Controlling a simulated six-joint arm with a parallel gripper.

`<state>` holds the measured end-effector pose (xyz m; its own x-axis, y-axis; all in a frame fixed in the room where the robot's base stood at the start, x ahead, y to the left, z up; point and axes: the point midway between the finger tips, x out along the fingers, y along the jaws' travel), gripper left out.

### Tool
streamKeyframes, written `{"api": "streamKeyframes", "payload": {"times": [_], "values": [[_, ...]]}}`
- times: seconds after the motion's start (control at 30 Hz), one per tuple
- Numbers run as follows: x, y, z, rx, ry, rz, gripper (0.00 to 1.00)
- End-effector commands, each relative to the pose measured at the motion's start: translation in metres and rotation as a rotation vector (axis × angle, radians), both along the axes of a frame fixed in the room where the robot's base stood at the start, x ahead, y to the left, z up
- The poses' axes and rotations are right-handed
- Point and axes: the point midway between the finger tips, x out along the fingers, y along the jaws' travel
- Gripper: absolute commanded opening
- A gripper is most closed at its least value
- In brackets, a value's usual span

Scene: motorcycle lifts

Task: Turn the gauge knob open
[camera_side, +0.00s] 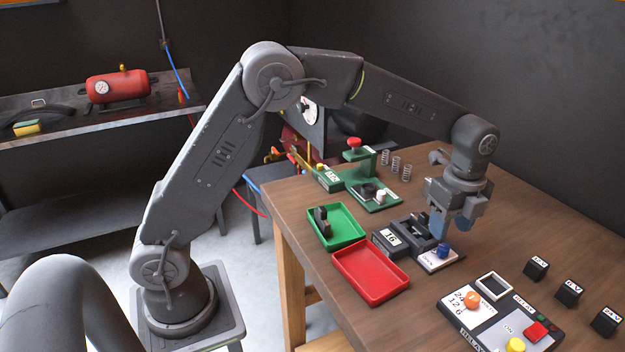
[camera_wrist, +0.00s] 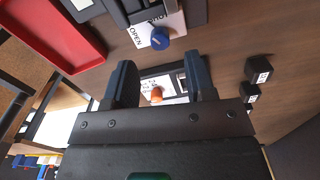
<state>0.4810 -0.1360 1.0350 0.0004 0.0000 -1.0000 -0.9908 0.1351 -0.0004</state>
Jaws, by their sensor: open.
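The blue gauge knob (camera_side: 443,250) sits on a white plate (camera_side: 434,263) beside the dark gauge unit (camera_side: 388,248), whose display reads 16. In the wrist view the knob (camera_wrist: 160,37) stands between the printed words OPEN on the left and SHUT on the right. My gripper (camera_side: 450,225) is open and empty, pointing down above the knob. In the wrist view my gripper (camera_wrist: 161,72) has its two dark fingers wide apart; the knob lies beyond their tips, roughly centred between them.
A red tray (camera_side: 371,290) and a green tray (camera_side: 335,243) with a dark part lie to the left. A green press (camera_side: 372,185) and several springs stand behind. A relay panel (camera_side: 500,318) and black blocks (camera_side: 537,268) are at the front right. Bare table lies right of the knob.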

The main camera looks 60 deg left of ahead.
Motion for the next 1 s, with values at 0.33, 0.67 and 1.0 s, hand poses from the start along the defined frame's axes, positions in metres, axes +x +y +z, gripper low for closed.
{"api": "streamKeyframes", "payload": {"times": [0.33, 0.67, 1.0], "values": [[0.000, 0.000, 0.066, 0.000, -0.003, 0.002, 0.50], [-0.026, 0.014, 0.106, -0.013, -0.051, 0.174, 0.50], [-0.076, 0.036, 0.132, -0.053, -0.135, 0.492, 0.50]]}}
